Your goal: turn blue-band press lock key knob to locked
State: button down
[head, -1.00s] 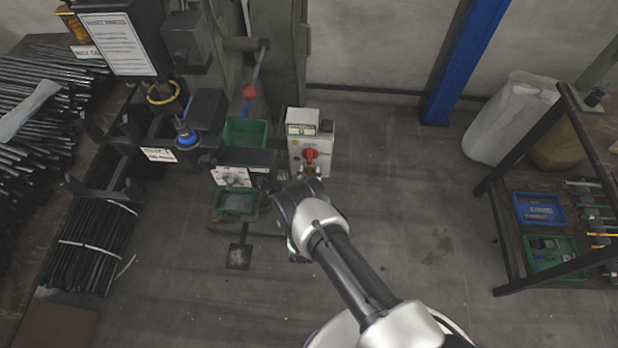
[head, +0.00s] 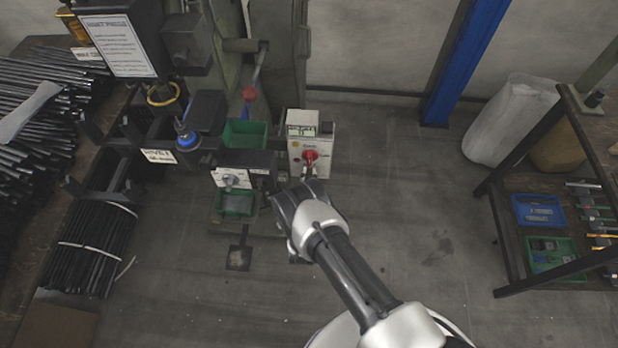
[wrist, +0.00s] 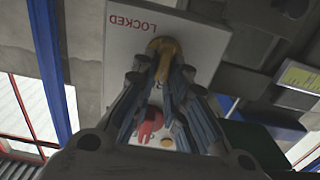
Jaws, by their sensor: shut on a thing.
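The blue-band press (head: 187,137) stands at left in the head view, its blue ring on the ram. A pale control box (head: 322,148) with a red knob (head: 310,156) is to its right. In the wrist view, a white plate (wrist: 118,60) carries the word LOCKED, upside down. A brass-coloured key knob (wrist: 165,47) sits beside that word. My gripper (wrist: 168,72) is shut on the key knob; its fingers partly hide it, so its exact pointing is unclear. In the head view my wrist hides part of the gripper, just below the box.
A dark front unit with a white label plate and knob (head: 230,180) is left of my wrist. Green bins (head: 245,134) sit near the press. Steel rods (head: 45,95) lie at far left. A shelf with blue bin (head: 540,210) is at right.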

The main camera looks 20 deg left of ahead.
jog(key=shift+m, duration=0.3)
jog(key=shift+w+d+f+m, duration=0.1)
jog(key=shift+d+f+m, duration=0.2)
jog(key=shift+m, duration=2.55)
jog(key=shift+d+f+m, duration=0.25)
jog(key=shift+f+m, duration=0.1)
jog(key=shift+m, duration=2.55)
jog(key=shift+w+d+f+m, duration=0.1)
jog(key=shift+d+f+m, duration=0.2)
jog(key=shift+m, duration=2.55)
jog(key=c, duration=1.6)
grip_release()
